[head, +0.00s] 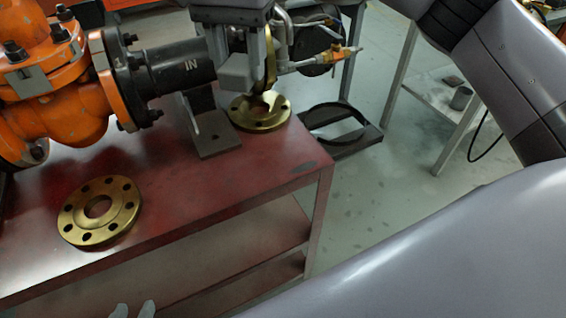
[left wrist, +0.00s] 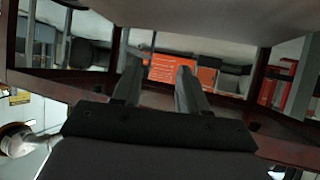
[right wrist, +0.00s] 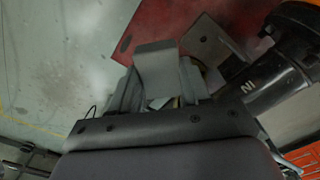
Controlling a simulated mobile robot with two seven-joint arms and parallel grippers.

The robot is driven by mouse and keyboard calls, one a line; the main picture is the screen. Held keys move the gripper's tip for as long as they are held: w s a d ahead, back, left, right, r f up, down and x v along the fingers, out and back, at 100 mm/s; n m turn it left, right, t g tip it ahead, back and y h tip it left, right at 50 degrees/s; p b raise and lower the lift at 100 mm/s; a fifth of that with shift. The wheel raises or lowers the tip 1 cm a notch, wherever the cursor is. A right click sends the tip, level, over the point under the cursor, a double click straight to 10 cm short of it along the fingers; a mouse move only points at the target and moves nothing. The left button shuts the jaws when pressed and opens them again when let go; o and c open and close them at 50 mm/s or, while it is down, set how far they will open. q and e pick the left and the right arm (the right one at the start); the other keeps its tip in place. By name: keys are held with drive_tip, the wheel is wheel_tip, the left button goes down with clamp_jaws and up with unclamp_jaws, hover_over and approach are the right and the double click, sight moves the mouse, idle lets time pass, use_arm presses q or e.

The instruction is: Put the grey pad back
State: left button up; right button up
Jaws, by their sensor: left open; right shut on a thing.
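The grey pad (right wrist: 156,72) is a flat grey block between the fingertips of my right gripper (right wrist: 158,88) in the right wrist view. In the head view my right gripper (head: 240,48) hangs at the top centre, beside the end of the black pipe. It is shut on the pad (head: 240,75), which is above the red table (head: 215,180). A dark grey patch (head: 304,168) lies on the table's right corner. My left gripper (head: 133,311) shows only its fingertips at the bottom edge. In the left wrist view it (left wrist: 158,80) is open and empty.
One gold flange (head: 72,222) lies at the table's front left. Another (head: 258,118) lies near a grey bracket (head: 212,135).

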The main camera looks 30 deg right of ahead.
drive_tip(key=shift+s+d+r, duration=0.1)
drive_tip(key=shift+d, duration=0.15)
wheel_tip(320, 180, down, 3)
drive_tip(key=shift+s+d+r+b, duration=0.1)
drive_tip(key=shift+d+r+b, duration=0.05)
drive_tip(key=shift+b, duration=0.3)
wheel_tip(320, 180, down, 12)
drive_tip(key=b, duration=0.2)
drive_tip(key=shift+b, duration=0.35)
drive_tip(key=shift+f, duration=0.45)
wheel_tip(320, 180, down, 4)
drive_tip(key=shift+f+b, duration=0.1)
drive_tip(key=shift+b, duration=0.5)
use_arm(q)
drive_tip(key=d+h, duration=0.1)
drive_tip(key=d, duration=0.1)
drive_tip(key=w+d+h, duration=0.1)
drive_tip(key=d, duration=0.1)
drive_tip(key=shift+w+f, duration=0.1)
drive_tip(key=shift+w, duration=0.1)
